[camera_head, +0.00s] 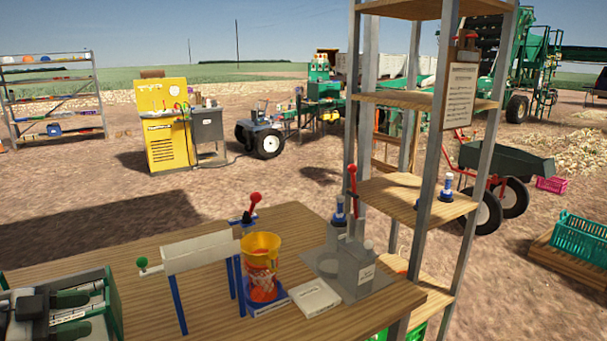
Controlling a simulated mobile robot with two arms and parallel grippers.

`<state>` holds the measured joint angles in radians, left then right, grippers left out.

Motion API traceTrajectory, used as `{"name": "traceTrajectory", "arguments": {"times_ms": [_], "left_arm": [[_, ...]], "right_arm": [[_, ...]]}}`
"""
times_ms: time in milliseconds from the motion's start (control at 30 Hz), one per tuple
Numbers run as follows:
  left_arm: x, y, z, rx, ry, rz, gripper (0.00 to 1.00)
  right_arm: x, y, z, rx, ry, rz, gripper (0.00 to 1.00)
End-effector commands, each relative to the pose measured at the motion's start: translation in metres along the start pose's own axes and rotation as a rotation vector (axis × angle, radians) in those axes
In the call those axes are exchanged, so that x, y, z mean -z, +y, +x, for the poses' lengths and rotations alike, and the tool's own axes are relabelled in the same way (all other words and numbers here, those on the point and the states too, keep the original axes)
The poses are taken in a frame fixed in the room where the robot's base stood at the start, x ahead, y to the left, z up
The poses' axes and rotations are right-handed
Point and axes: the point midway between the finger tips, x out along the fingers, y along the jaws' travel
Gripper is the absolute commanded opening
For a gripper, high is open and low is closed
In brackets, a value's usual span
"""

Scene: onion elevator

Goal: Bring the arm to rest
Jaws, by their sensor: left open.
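My left gripper (72,316) is at the lower left edge of the view, low over the left end of the wooden table (150,270). Its two dark fingers point right and stand apart, with nothing visible held between them. It overlaps a green-framed tray (112,300) in the picture; whether it touches the tray I cannot tell. The rest of the left arm is cut off by the frame edge. My right gripper is not in view.
On the table stand a white panel on blue legs (200,252), a yellow-rimmed container (261,245), a white box (314,298) and a grey lever device (356,270). A tall shelf rack (430,200) rises at the right.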

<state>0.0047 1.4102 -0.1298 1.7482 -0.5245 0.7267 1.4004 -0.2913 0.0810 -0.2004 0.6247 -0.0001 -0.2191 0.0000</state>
Motion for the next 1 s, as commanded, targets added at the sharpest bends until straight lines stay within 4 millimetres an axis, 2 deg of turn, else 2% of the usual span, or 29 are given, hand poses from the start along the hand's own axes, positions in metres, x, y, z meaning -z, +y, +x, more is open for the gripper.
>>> {"name": "traceTrajectory", "arguments": {"times_ms": [267,433,567,700,800,1000], "left_arm": [[-0.027,0.035,0.056,0.338,0.116,-0.062,0.52],[-0.060,0.075,0.078,0.643,0.008,-0.205,0.52],[-0.088,0.123,0.083,0.789,-0.200,-0.355,0.52],[-0.111,0.188,0.081,0.814,-0.476,-0.524,0.52],[-0.116,0.228,0.078,0.770,-0.633,-0.612,0.52],[-0.114,0.290,0.072,0.634,-0.849,-0.735,0.52]], "right_arm": [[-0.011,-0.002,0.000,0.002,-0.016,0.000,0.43],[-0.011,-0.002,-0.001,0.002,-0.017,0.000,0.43],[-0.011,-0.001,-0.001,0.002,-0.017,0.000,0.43],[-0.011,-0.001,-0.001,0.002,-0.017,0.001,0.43],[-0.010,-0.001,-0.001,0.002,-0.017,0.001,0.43],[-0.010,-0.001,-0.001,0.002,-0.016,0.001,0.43]]}}
